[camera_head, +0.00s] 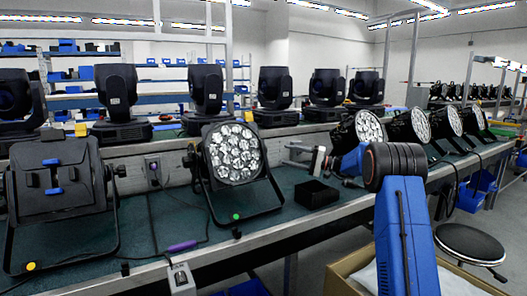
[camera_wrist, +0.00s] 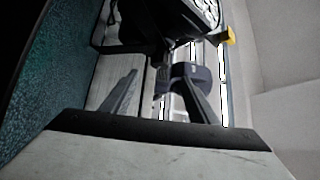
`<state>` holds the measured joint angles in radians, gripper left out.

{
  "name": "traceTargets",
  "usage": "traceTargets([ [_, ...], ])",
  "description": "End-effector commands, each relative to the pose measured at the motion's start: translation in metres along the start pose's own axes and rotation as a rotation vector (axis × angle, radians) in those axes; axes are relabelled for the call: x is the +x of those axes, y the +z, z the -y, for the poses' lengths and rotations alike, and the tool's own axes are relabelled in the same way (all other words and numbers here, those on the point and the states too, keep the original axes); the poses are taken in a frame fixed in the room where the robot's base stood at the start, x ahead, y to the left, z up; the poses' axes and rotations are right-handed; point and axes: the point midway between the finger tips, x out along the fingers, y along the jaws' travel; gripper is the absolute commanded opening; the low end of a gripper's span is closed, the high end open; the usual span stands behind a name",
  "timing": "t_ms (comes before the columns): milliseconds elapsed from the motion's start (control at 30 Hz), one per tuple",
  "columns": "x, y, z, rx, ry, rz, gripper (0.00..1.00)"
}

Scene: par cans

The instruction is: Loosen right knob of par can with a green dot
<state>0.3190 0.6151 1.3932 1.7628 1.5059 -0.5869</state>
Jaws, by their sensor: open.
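The par can (camera_head: 235,155) with the green dot (camera_head: 236,217) stands on the bench near the middle of the head view, its LED face turned forward. The dot is on its floor bracket. Its right knob is too small to make out clearly. My gripper (camera_head: 292,156) is to the right of this par can, apart from it, with its fingers pointing left. In the wrist view, my gripper (camera_wrist: 161,78) is open, with nothing held. A dark par can body with an LED face (camera_wrist: 205,10) shows at the top, beyond the fingertips.
A par can with a yellow dot (camera_head: 52,185) stands at the left. Several par cans (camera_head: 410,126) line the bench to the right. Moving-head lights (camera_head: 206,92) stand behind. A purple-handled tool (camera_head: 182,247) lies near the front edge.

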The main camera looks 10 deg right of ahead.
Motion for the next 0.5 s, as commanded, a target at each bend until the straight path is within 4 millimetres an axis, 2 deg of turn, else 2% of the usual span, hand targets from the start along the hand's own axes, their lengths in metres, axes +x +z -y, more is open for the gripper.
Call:
traceTargets([
  [100,0.023,0.001,0.0,0.0,-0.001,0.002,0.54],
  [500,0.092,0.001,0.0,0.0,0.0,0.001,0.54],
])
